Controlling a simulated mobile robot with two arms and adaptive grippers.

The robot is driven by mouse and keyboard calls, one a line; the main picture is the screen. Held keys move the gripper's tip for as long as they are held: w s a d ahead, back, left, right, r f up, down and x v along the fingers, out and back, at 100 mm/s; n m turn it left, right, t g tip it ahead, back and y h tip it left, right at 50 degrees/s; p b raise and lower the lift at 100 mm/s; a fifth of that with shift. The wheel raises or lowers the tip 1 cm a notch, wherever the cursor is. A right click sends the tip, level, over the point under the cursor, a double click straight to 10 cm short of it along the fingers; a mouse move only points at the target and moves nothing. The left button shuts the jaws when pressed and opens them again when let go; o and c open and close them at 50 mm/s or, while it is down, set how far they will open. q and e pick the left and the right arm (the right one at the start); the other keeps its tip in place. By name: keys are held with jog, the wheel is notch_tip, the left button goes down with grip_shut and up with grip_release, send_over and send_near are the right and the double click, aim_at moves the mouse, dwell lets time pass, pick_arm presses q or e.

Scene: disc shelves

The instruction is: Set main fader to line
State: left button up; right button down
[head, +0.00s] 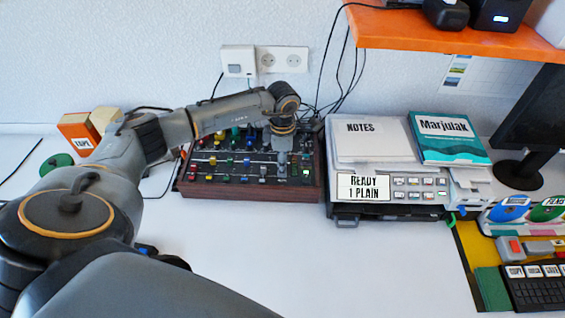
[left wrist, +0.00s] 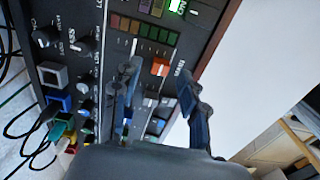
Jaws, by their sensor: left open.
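The mixer (head: 232,190) is a dark panel with wooden sides on the white desk, with coloured knobs and buttons. In the left wrist view its panel (left wrist: 100,15) fills the left and middle. An orange fader cap (left wrist: 160,67), beside lettering that seems to read MAIN, sits between my left gripper's fingers. My left gripper (left wrist: 162,78) is open, its two dark fingers on either side of the cap; I cannot tell whether they touch it. In the head view my left gripper (head: 282,152) points down over the mixer's right part and hides that fader. A target line is not clear.
An orange shelf (head: 450,38) hangs above. The desk in front is clear.

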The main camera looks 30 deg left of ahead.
pick_arm(q)
jog(key=shift+f, duration=0.85)
jog(key=shift+c, duration=0.5)
